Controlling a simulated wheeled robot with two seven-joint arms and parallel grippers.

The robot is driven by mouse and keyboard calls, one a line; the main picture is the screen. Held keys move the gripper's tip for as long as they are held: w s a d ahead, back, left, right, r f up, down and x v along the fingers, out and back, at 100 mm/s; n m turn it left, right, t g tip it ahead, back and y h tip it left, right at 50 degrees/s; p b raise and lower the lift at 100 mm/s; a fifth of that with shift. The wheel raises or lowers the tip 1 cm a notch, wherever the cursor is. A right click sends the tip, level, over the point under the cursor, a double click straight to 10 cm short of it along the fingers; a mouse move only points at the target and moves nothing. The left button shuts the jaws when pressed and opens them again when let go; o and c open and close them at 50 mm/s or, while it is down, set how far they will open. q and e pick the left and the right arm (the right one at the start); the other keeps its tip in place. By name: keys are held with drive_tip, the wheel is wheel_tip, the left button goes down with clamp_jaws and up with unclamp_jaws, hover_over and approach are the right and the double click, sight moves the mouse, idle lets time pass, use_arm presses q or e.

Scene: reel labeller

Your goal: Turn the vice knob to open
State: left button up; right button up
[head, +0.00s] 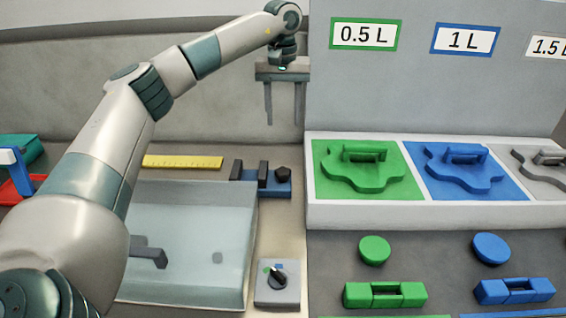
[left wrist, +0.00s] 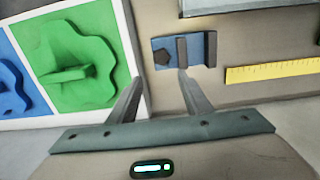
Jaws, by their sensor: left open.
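The vice (head: 270,188) is a small blue base with two dark upright jaws, at the back of the bench right of the yellow ruler. A gap shows between its jaws. Its dark faceted knob (head: 283,174) is at the vice's right end in the head view. The vice (left wrist: 196,48) and knob (left wrist: 163,58) also show in the left wrist view. My left gripper (head: 284,118) points down, open and empty, above the knob and apart from it. In the left wrist view the knob appears beyond and between the fingertips (left wrist: 160,80). My right gripper is not in view.
A grey tray (head: 185,205) lies in front of the vice. A small box with a black dial (head: 277,285) stands at the front. A raised white-edged panel (head: 350,215) with green and blue fixtures is to the right. The yellow ruler (head: 183,162) lies left of the vice.

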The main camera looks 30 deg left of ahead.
use_arm(q)
drive_tip(key=shift+w+a+r+m, duration=0.1)
drive_tip(key=shift+w+a+m, duration=0.05)
drive_tip(key=shift+m, duration=0.55)
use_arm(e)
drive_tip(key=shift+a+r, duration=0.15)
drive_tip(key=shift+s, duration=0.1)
use_arm(q)
drive_tip(key=p, duration=0.4)
approach(283, 171)
wheel_tip(283, 171, down, 7)
drive_tip(key=shift+w+r, duration=0.1)
drive_tip(key=shift+f, duration=0.7)
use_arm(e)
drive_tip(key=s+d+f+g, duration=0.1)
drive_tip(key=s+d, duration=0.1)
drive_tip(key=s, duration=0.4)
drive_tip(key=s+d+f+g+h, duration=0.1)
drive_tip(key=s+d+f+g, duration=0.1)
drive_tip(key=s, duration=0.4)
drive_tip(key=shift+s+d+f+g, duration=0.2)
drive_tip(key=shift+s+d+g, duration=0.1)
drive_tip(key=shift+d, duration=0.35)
use_arm(q)
drive_tip(key=c, duration=0.8)
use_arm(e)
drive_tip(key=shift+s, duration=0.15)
